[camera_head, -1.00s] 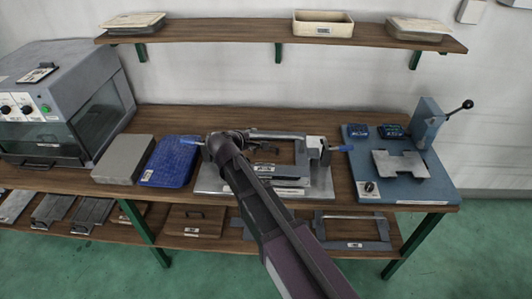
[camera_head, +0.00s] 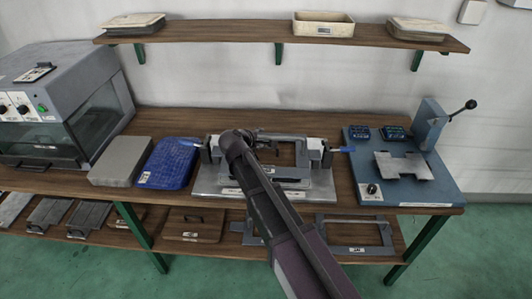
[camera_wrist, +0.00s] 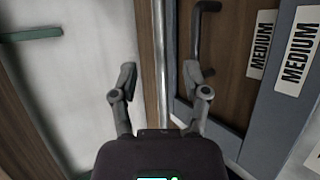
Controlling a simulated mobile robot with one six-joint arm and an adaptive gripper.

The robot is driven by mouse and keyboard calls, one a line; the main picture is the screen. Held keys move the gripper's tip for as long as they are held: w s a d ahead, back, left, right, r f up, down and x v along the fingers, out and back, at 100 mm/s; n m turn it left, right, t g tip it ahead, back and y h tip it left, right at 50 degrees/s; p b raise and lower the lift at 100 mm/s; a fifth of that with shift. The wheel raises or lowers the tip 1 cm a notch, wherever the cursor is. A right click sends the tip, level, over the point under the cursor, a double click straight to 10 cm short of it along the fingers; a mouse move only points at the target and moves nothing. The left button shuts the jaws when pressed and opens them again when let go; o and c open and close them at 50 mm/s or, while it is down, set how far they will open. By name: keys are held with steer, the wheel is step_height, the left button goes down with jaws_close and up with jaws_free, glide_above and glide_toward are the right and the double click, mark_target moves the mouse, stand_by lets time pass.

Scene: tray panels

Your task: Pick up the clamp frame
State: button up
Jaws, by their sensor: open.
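The clamp frame (camera_head: 303,152) is a grey rectangular frame on the fixture plate (camera_head: 317,191), near the middle of the bench. My arm covers its left part in the head view. My gripper (camera_wrist: 160,75) is open and empty, with a finger on either side of the frame's long bright bar. I cannot tell how far above the bar the fingertips are. In the head view my gripper (camera_head: 254,143) is partly hidden by my wrist.
A blue lever press (camera_head: 405,177) stands right. A similar frame (camera_head: 356,249) lies on the lower shelf. An upper shelf (camera_head: 250,40) runs behind.

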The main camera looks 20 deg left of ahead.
mark_target(264, 137)
steer(key=b+x, duration=0.2)
steer(key=x, duration=0.2)
steer(key=shift+s+a+f, duration=0.1)
steer(key=shift+a, duration=0.1)
steer(key=shift+w+d+f, duration=0.15)
steer(key=shift+w, duration=0.25)
steer(key=shift+c, duration=0.2)
jaws_close()
